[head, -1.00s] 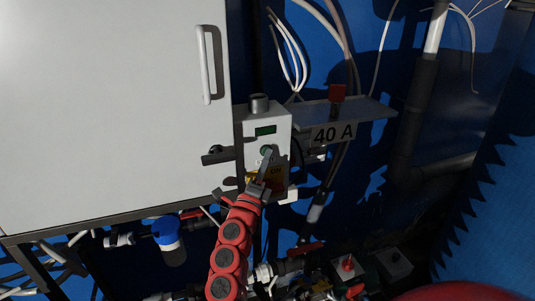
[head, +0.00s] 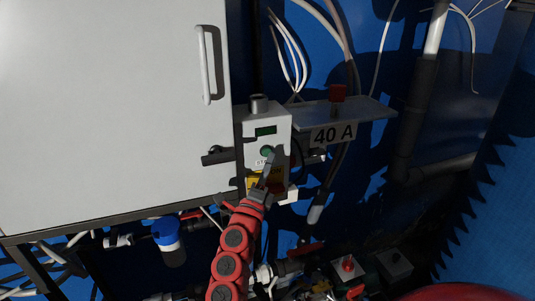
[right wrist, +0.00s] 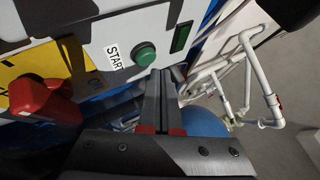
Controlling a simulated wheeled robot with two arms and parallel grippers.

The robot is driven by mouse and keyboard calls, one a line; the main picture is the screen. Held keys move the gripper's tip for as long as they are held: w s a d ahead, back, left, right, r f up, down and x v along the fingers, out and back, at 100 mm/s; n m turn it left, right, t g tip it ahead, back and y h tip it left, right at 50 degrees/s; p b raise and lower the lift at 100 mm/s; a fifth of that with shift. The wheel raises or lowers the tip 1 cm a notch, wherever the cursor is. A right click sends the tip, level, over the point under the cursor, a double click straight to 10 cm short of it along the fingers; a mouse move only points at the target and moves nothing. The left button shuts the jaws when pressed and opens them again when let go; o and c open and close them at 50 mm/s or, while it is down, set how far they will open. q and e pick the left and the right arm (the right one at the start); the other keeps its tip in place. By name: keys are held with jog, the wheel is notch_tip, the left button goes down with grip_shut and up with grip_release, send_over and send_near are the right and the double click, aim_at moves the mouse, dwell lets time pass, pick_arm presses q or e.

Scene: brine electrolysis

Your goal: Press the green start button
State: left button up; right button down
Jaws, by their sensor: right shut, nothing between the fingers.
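The green start button (head: 266,151) is on the front of a light grey control box (head: 279,122). In the right wrist view the green button (right wrist: 146,55) is fully visible beside a white START label (right wrist: 114,54). My right gripper (head: 271,160) is shut and empty, its fingertips just beside the button in the head view. In the right wrist view the shut fingertips (right wrist: 166,74) are just below and right of the button. I cannot tell whether they touch the panel. My left gripper is not in view.
A red knob (right wrist: 43,97) on a yellow plate sits near the button. A large grey cabinet (head: 110,100) with a handle stands left. A shelf labelled 40 A (head: 340,112) juts out right. Pipes and valves lie below.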

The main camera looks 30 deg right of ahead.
jog(key=shift+s+a, duration=0.2)
jog(key=shift+s, duration=0.65)
jog(key=shift+s+a, duration=0.15)
jog(key=shift+s, duration=0.65)
jog(key=shift+s+a, duration=0.2)
jog(key=shift+s, duration=0.65)
